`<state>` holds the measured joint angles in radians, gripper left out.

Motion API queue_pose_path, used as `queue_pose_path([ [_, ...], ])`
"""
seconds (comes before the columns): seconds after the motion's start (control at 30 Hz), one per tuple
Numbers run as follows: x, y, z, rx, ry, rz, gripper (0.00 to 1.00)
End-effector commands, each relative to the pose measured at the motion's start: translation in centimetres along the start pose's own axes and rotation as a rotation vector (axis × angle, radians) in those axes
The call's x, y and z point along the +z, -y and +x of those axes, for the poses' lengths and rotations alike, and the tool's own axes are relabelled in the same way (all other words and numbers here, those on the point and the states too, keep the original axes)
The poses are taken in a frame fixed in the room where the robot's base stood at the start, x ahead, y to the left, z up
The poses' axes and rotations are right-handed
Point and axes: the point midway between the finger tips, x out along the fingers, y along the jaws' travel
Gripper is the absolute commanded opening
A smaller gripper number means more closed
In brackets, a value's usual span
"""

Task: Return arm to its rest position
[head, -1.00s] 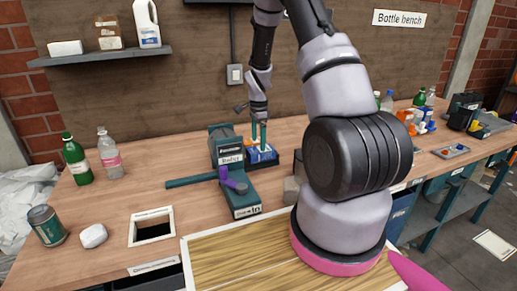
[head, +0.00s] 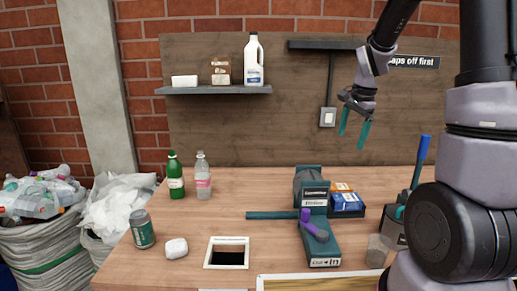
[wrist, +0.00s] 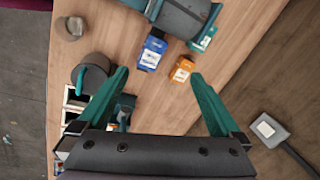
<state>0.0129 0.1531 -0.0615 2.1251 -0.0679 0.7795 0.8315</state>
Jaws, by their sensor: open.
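My gripper (head: 353,138) hangs in the air in front of the wooden back panel, high above the bench, its two green fingers pointing down. The fingers are spread apart with nothing between them, also in the wrist view (wrist: 160,76). My arm comes down from the upper right, and its thick lower links fill the right side of the head view. Below the gripper, a blue box (head: 347,203) and an orange box (head: 341,187) sit in a dark tray beside a dark green device (head: 320,240). Both boxes show in the wrist view, well below the fingers.
The wooden bench (head: 245,195) holds a green bottle (head: 175,178), a clear bottle (head: 203,180), a can (head: 142,229), a white lump (head: 176,248) and a framed opening (head: 227,256). A shelf (head: 210,90) is at upper left. Filled sacks (head: 40,240) stand left.

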Motion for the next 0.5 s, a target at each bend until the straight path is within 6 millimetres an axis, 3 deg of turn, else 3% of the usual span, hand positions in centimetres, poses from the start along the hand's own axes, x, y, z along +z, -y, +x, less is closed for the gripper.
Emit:
queue_pose_path([
  [0.03, 0.9, -0.6, -2.6, -0.039, -0.007, -0.053, 1.00],
  [0.2, 3.9, -3.4, -8.9, -0.139, -0.030, -0.248, 1.00],
  [0.5, 9.3, -10.1, -16.6, -0.300, -0.122, -0.596, 1.00],
])
